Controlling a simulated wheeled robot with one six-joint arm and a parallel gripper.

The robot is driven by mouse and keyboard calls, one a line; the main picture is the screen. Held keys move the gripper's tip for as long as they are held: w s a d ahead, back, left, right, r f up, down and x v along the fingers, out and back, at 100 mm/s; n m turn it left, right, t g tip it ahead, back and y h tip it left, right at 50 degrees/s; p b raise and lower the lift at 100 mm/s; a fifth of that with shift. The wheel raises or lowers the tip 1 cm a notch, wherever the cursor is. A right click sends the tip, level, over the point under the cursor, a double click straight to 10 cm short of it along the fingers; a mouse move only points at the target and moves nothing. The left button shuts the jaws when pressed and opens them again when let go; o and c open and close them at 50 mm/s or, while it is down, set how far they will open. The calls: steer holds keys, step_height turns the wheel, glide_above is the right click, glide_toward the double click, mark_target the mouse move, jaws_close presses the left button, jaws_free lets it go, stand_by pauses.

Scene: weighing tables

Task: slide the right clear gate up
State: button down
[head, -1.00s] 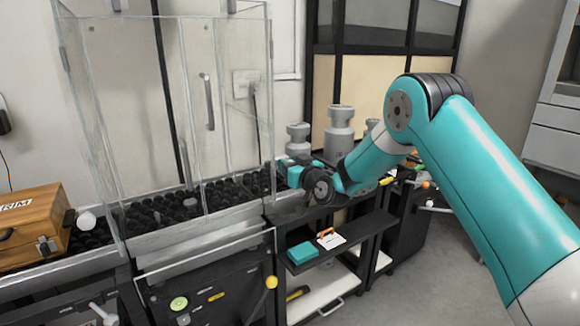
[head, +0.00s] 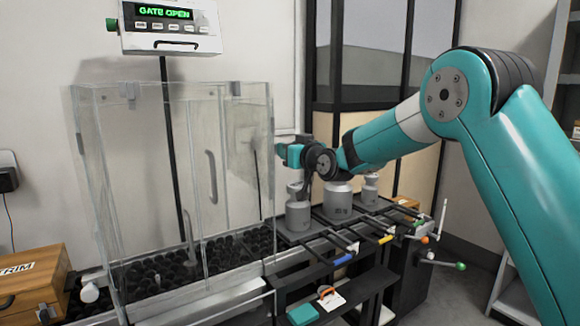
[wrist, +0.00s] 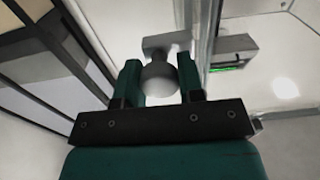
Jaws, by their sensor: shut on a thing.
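The clear case (head: 150,190) stands on the left of the bench, and its right clear gate (head: 258,140) is the pane on the right side. My gripper (head: 286,154) is at that right side, well above the bed of black balls. In the wrist view my gripper (wrist: 160,77) is shut on a grey round knob (wrist: 158,86), one finger on each side, beside a clear upright edge (wrist: 208,40). The display box (head: 172,27) above the case reads GATE OPEN. The gate's lower edge is hard to make out through the clear panes.
Several grey metal weights (head: 338,202) stand on the bench below my gripper. Coloured-tipped levers (head: 385,239) stick out at the front. A wooden box (head: 33,285) is at the far left. A dark window frame (head: 322,100) stands behind my arm.

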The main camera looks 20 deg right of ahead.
steer(key=shift+r, duration=0.95)
steer(key=c, duration=1.1)
jaws_free()
steer(key=shift+r, duration=0.15)
steer(key=shift+o, duration=0.2)
steer(key=shift+s+f, duration=0.1)
steer(key=shift+f, duration=0.1)
steer(key=shift+s+d, duration=0.15)
steer(key=shift+s, duration=0.15)
steer(key=b+v, duration=0.4)
steer(key=v, duration=1.2)
steer(key=shift+s, duration=0.3)
